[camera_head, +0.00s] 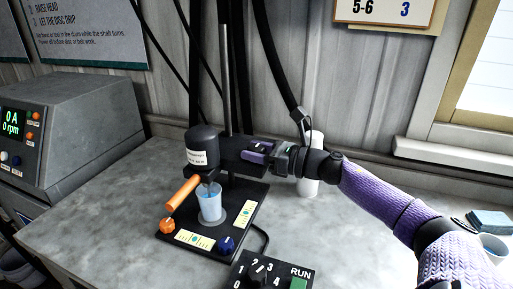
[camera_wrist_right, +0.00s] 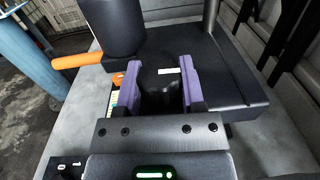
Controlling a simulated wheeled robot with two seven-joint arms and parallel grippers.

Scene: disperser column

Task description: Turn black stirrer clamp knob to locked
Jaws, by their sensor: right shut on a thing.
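The black stirrer clamp knob (camera_wrist_right: 160,98) shows in the right wrist view between the two purple fingers of my right gripper (camera_wrist_right: 158,88), which is shut on it. In the head view my right gripper (camera_head: 262,150) comes in from the right at the clamp, beside the upright rod (camera_head: 226,80). The fingers largely hide the knob there, and I cannot read its lock position. The black stirrer motor (camera_head: 202,143) is left of the gripper. My left gripper is not in view.
An orange handle (camera_head: 182,194) and a blue beaker (camera_head: 210,205) are below the motor. The base carries an orange knob (camera_head: 167,226) and a blue knob (camera_head: 225,244). A dial box (camera_head: 262,272) stands in front. A white cylinder (camera_head: 314,160) stands close behind my right wrist.

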